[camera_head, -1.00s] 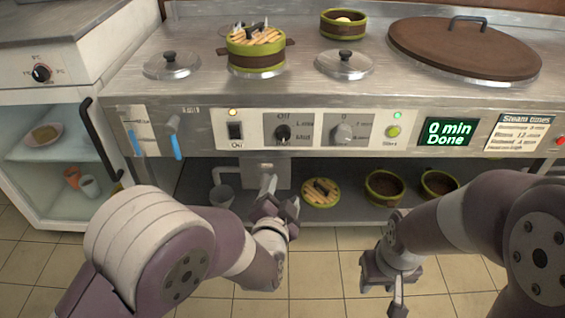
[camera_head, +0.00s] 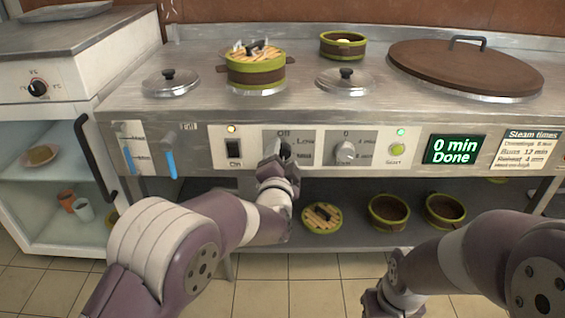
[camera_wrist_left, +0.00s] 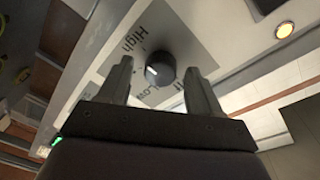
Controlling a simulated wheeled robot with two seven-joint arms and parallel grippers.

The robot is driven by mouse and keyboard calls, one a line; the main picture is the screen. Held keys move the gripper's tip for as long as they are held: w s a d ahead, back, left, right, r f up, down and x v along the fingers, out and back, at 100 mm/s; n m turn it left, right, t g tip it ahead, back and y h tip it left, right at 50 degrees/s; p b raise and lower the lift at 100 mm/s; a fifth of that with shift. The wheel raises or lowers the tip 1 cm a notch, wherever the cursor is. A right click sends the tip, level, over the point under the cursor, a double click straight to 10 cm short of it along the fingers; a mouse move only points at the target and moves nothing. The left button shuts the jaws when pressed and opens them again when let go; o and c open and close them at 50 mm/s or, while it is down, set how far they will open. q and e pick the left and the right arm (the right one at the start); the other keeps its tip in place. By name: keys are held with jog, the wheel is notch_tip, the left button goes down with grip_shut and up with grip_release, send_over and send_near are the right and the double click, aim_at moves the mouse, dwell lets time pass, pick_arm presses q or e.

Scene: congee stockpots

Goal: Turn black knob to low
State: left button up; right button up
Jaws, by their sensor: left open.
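The black knob (camera_head: 285,150) sits on a grey plate on the stove's front panel, under the label Off. In the head view my left gripper (camera_head: 276,154) is in front of it and hides part of it. In the left wrist view the round black knob (camera_wrist_left: 160,68) lies just beyond and between the two spread fingers of my left gripper (camera_wrist_left: 160,86), which is open and empty. A pale mark shows on the knob's left side there; which label it points to is unclear. My right gripper (camera_head: 384,300) is low, at the bottom edge, its fingers partly out of view.
A grey knob (camera_head: 345,151) is right of the black one, and a black switch (camera_head: 233,150) is left. A green button (camera_head: 396,149) and a display reading "0 min Done" (camera_head: 454,149) are further right. Steamer baskets (camera_head: 389,211) stand on the lower shelf.

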pick_arm(q)
jog(key=c, duration=1)
jog(key=shift+c, duration=0.2)
